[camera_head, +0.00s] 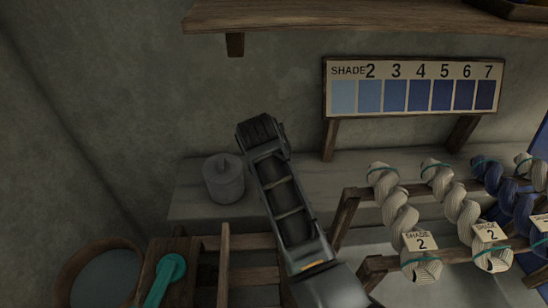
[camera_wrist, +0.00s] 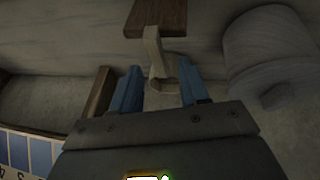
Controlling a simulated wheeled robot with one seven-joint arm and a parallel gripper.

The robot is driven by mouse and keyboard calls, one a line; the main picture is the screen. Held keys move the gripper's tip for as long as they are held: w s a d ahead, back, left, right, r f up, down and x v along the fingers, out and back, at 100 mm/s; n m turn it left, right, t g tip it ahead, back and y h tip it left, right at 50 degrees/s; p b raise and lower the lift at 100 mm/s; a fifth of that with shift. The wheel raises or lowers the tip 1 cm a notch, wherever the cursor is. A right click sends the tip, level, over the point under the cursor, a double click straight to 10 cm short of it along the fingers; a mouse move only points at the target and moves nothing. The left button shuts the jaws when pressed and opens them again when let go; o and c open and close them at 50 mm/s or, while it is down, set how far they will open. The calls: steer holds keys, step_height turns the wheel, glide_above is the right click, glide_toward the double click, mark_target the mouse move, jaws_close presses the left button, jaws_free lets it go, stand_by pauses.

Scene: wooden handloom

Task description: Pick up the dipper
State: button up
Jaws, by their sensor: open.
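In the wrist view a pale, slim piece with a curved, hooked end (camera_wrist: 155,62) shows between my fingers; it looks like the dipper, but I cannot be sure. Its other end meets a brown wooden block (camera_wrist: 156,16) cut off at the top edge. My gripper (camera_wrist: 157,88) is open, its two blue fingers on either side of the hooked end, with gaps showing and nothing held. In the head view my arm reaches over the bench and hides this piece and my fingertips.
The shade board (camera_head: 414,112) is to the right, with yarn skeins (camera_head: 395,205) below. A shelf (camera_head: 360,17) overhangs. A round tub (camera_head: 68,278) and a teal round-headed piece (camera_head: 171,268) are lower left.

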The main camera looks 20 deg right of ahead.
steer(key=shift+p+x, duration=0.4)
steer(key=shift+x, duration=3.25)
steer(key=shift+w+d+r, duration=0.1)
steer(key=shift+w+d, duration=0.05)
jaws_close()
